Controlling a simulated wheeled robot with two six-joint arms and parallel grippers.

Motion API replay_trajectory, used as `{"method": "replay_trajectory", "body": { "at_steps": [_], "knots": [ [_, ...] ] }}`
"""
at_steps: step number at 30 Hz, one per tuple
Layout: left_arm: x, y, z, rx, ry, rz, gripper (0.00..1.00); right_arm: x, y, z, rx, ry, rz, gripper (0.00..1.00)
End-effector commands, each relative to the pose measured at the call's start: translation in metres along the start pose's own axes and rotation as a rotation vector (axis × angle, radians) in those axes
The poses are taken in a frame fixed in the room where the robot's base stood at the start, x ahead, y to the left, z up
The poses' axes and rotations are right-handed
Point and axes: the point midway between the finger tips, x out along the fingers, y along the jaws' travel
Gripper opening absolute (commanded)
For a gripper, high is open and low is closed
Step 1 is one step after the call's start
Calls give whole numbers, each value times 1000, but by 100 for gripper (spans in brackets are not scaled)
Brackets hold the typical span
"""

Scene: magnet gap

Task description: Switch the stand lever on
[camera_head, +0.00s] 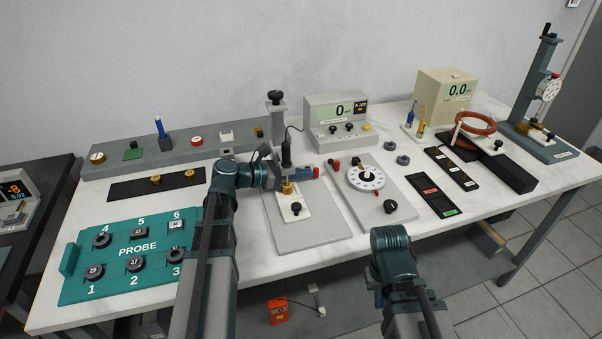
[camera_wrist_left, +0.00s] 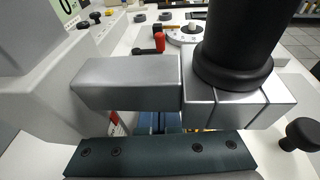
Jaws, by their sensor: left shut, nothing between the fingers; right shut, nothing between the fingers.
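The stand (camera_head: 278,110) is a grey post with a black knob on top, and its clamp holds a black upright probe (camera_head: 286,152). In the left wrist view the grey clamp bar (camera_wrist_left: 125,83) and black probe (camera_wrist_left: 233,45) hide much of the view. My left gripper (camera_head: 304,172) is shut and empty, low beside the probe and pointing right; its blue fingers (camera_wrist_left: 165,122) show under the clamp. A small red part (camera_head: 316,172) appears at its tip; contact is unclear. My right gripper (camera_head: 378,298) is shut at the front edge, mostly hidden.
A white dial (camera_head: 366,178) and black knob (camera_head: 390,206) lie right of the stand. A meter box (camera_head: 338,118) is behind. A teal probe tray (camera_head: 72,290) is at front left. A brass piece (camera_head: 287,188) is just below my left gripper.

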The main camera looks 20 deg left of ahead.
Motion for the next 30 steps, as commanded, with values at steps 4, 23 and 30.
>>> {"method": "replay_trajectory", "body": {
  "at_steps": [4, 23, 30],
  "knots": [
    [1, -4, 0, -14, -1, 49, 0, 0, 0, 0, 0, 0, 0, 0],
    [-34, -4, 3, -16, 0, 59, 0, -12, 1, 1, 0, 0, 0, 0],
    [-88, -7, 3, -16, 0, 59, 0, -26, 2, 2, 0, 0, 0, 0]
  ]
}}
